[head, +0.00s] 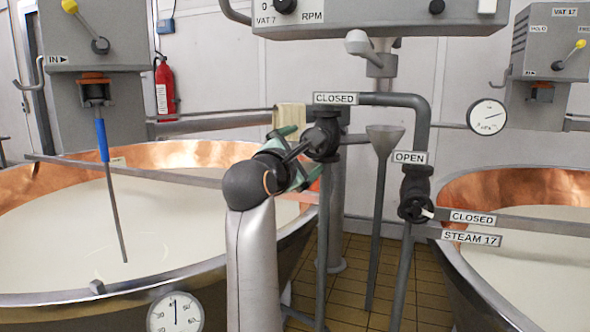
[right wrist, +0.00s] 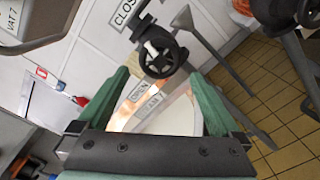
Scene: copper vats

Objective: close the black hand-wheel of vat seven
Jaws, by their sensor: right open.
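The black hand-wheel of vat seven (right wrist: 163,60) shows in the right wrist view, in front of the fingertips, with a short white piece at the upper left of its hub. Plates marked CLOSED (right wrist: 125,12), OPEN and STEAM 7 (right wrist: 148,101) are beside it. In the head view this hand-wheel (head: 323,137) is under a CLOSED plate, partly hidden by my arm. My right gripper (right wrist: 160,78) is open, its green fingers apart and nothing between them. In the head view my right gripper (head: 300,152) is close to the wheel; contact cannot be told. My left gripper is not in view.
A second black hand-wheel (head: 415,208), labelled STEAM 17, is to the right. The copper vat seven (head: 200,153) is left, vat 17 (head: 540,183) right. Grey pipes (head: 422,125) and a funnel (head: 384,140) stand between. Tiled floor (head: 350,290) shows below.

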